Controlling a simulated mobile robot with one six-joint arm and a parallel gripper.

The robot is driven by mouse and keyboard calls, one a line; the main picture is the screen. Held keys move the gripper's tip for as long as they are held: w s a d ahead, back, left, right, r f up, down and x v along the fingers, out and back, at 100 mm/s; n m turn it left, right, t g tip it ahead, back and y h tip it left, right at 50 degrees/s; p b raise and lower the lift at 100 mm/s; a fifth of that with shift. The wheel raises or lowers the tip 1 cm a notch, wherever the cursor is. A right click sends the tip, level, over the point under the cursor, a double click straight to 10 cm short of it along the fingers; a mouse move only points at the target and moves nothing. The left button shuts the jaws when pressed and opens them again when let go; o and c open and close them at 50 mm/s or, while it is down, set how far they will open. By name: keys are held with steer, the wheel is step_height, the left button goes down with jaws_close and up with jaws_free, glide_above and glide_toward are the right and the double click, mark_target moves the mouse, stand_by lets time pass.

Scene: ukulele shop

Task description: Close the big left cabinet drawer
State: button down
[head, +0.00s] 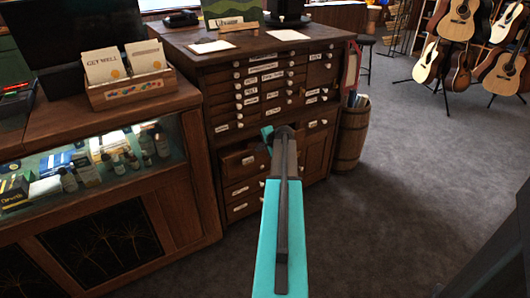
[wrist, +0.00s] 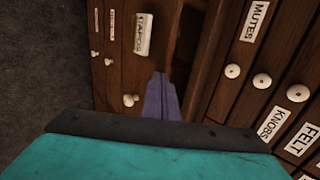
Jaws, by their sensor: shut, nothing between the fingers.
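The big left drawer (head: 236,162) of the dark wooden cabinet (head: 190,66) stands partly pulled out below the rows of small drawers. My arm hides its right part in the head view. In the wrist view its front (wrist: 122,72) carries a white label and a pale knob, and a dark gap shows behind the front. My gripper (wrist: 162,98) is shut and empty, with its fingertips close to the drawer front's upper edge. I cannot tell whether they touch it. In the head view my teal gripper (head: 272,134) is in front of the cabinet, partly hidden by its own link.
A glass display counter (head: 95,170) with a card box (head: 130,88) on top adjoins the cabinet at left. A wooden barrel (head: 350,138) stands close at its right. Guitars (head: 462,20) hang on stands at the back right. The grey floor (head: 420,170) at right is clear.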

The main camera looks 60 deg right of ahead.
steer(key=w+d, duration=0.1)
steer(key=w, duration=0.1)
steer(key=w+d, duration=0.1)
steer(key=shift+w+d+p, duration=0.1)
steer(key=shift+w+p, duration=0.25)
steer(key=shift+w, duration=0.05)
steer(key=shift+w+d, duration=0.1)
steer(key=shift+w, duration=0.25)
steer(key=shift+s+a, duration=0.55)
steer(key=shift+s, duration=0.35)
steer(key=s+f+v, duration=0.1)
steer(key=v, duration=1)
steer(key=shift+r, duration=0.2)
steer(key=c, duration=2.5)
jaws_free()
steer(key=shift+s+a, duration=0.1)
